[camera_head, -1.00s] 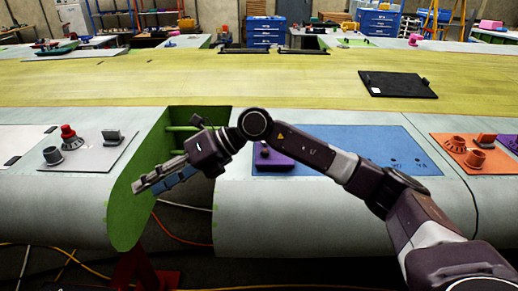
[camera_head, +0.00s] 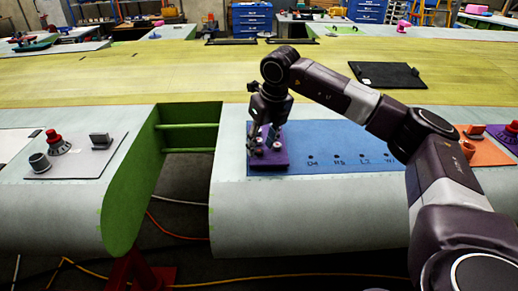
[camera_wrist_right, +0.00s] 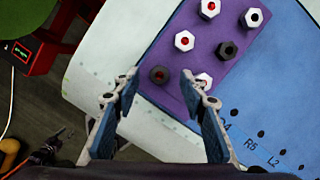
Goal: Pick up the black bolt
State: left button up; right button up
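The purple block (camera_wrist_right: 191,92) holds several hex-headed bolts in the right wrist view. A black bolt with a red centre (camera_wrist_right: 158,74) sits near its left edge, and another all-dark bolt (camera_wrist_right: 228,50) sits farther right. The rest are white, with red or black centres. My right gripper (camera_wrist_right: 160,76) is open and points down at the block; the red-centred black bolt appears between its fingertips, with nothing held. In the head view the gripper (camera_head: 256,138) is over the purple block (camera_head: 271,165), where bolt colours are too small to tell. My left gripper is not in view.
The block sits on a blue mat (camera_head: 345,148) with printed labels, on a pale wing panel (camera_head: 300,215). A green-walled gap (camera_head: 190,138) lies to the left. A grey plate (camera_head: 75,160) with knobs is beyond it. Orange parts (camera_head: 480,150) are at the right.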

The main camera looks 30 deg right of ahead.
jog(key=shift+x, duration=0.9)
jog(key=shift+c, duration=0.3)
grip_shut()
jog(key=shift+r, duration=0.1)
